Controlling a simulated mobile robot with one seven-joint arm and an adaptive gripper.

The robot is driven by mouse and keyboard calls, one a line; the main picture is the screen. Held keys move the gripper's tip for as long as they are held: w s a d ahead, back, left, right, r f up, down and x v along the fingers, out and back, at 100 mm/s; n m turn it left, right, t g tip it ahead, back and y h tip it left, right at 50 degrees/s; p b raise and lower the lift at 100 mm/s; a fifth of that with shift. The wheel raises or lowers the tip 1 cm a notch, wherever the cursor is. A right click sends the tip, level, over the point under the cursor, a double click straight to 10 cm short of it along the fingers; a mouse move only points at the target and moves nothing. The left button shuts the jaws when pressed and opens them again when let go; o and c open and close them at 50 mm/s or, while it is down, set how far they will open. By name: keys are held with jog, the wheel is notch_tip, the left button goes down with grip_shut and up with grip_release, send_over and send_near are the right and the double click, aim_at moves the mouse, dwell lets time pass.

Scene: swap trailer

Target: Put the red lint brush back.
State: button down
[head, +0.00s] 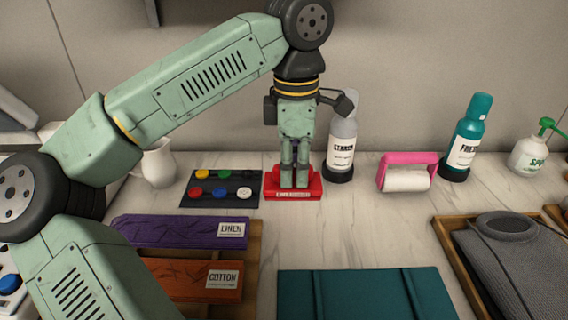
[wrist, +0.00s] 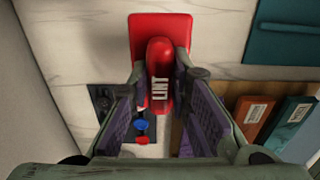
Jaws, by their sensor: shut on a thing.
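The red lint brush (wrist: 159,60), with a white LINT label, is between the fingers of my gripper (wrist: 162,90) in the wrist view. My gripper is shut on it. A red rectangular holder (wrist: 143,23) lies beneath the brush; it also shows in the head view (head: 274,191) with a pale label on its front. In the head view my gripper (head: 295,181) points straight down over this holder, and its fingers hide most of the brush. I cannot tell whether the brush rests in the holder or is just above it.
A black board with coloured buttons (head: 221,202) is left of the holder. A starch bottle (head: 342,145) stands close behind right, and a pink-handled roller (head: 408,172) further right. Purple linen (head: 165,232) and orange cotton (head: 180,278) pieces lie in front.

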jog(key=w+f, duration=0.1)
jog(key=w, duration=0.1)
jog(key=w+a+f+b, duration=0.1)
jog(key=w+f, duration=0.1)
jog(key=w+f+b, duration=0.1)
jog(key=w, duration=0.1)
jog(key=shift+w+a+f, duration=0.1)
jog(key=shift+a+f, duration=0.1)
jog(key=shift+a, duration=0.05)
jog(key=shift+r, duration=0.1)
jog(key=shift+f+b, duration=0.3)
jog(key=shift+f, duration=0.3)
jog(key=c, duration=1.5)
grip_release()
jog(key=shift+r, duration=0.1)
notch_tip(320, 180, up, 9)
jog(key=p, duration=0.6)
jog(key=shift+f+p, duration=0.2)
jog(key=shift+p, duration=0.15)
